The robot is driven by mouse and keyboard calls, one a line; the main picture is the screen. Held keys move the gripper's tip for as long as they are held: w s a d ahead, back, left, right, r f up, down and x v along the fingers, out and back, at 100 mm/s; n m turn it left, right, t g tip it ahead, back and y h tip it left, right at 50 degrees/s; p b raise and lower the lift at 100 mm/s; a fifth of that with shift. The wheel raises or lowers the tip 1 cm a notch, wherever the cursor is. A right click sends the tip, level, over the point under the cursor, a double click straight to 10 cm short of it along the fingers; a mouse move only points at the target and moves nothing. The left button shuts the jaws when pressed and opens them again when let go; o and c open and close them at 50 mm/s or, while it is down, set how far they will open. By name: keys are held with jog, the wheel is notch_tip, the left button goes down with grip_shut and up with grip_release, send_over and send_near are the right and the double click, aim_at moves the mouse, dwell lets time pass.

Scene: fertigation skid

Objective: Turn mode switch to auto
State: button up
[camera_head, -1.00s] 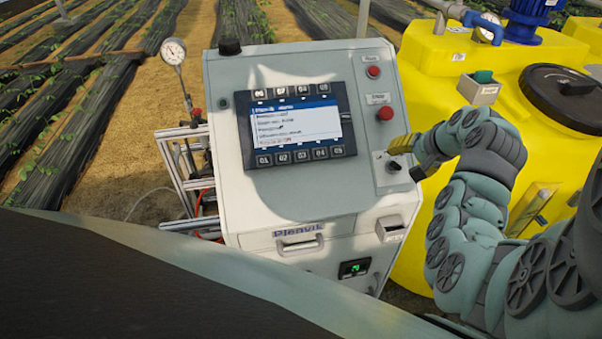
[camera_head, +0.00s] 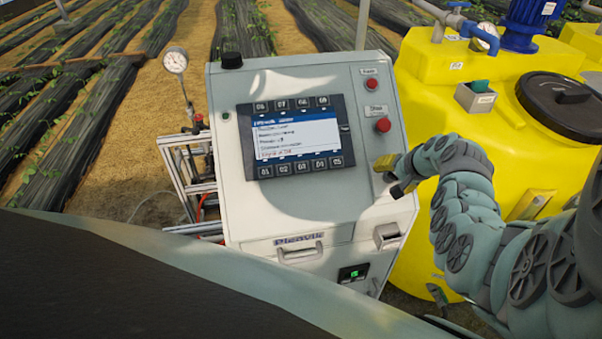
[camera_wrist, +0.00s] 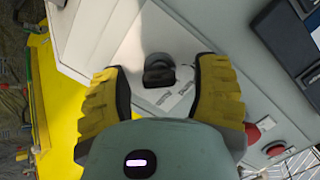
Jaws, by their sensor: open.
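The mode switch (camera_wrist: 158,73) is a black rotary knob on a pale label plate. In the wrist view it sits between the two yellow fingertips of my gripper (camera_wrist: 160,90), with gaps on both sides. My gripper is open, and no contact with the knob shows. In the head view my gripper (camera_head: 397,178) is at the lower right of the sloped panel of the control cabinet (camera_head: 310,205), and it hides most of the switch. The label text is too small to read.
A small box (camera_head: 388,234) juts from the cabinet front below. A yellow tank (camera_head: 450,100) stands close on the right.

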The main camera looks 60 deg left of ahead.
jog(key=shift+c, duration=0.3)
grip_shut()
dwell(0.4)
